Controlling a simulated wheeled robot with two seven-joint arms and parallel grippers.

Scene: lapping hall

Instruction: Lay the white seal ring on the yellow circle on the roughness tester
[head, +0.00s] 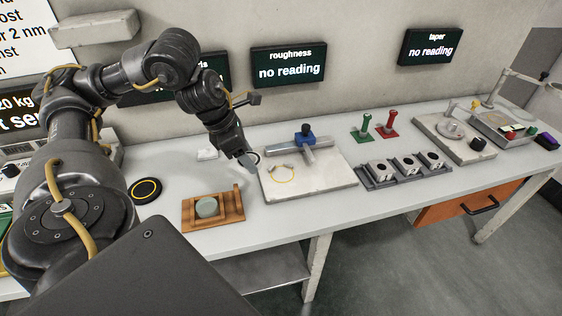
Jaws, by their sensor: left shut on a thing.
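My left gripper (246,161) points down just left of the roughness tester. It is shut on a small, pale, round-edged thing (255,158) that looks like the white seal ring; the fingers hide part of it. The roughness tester (330,183) is a pale slab with a grey cross-arm and a blue head (305,133). The yellow circle (283,181) is marked on the slab's left part, under the end of the arm. The held ring is to the upper left of the circle, near the slab's back-left corner. My right gripper is out of view.
A wooden stand (231,213) with a pale round disc (207,207) is in front. A black disc with a yellow ring (146,190) lies to its left. A small white block (207,154) is behind. Grey blocks (407,166) stand right of the tester.

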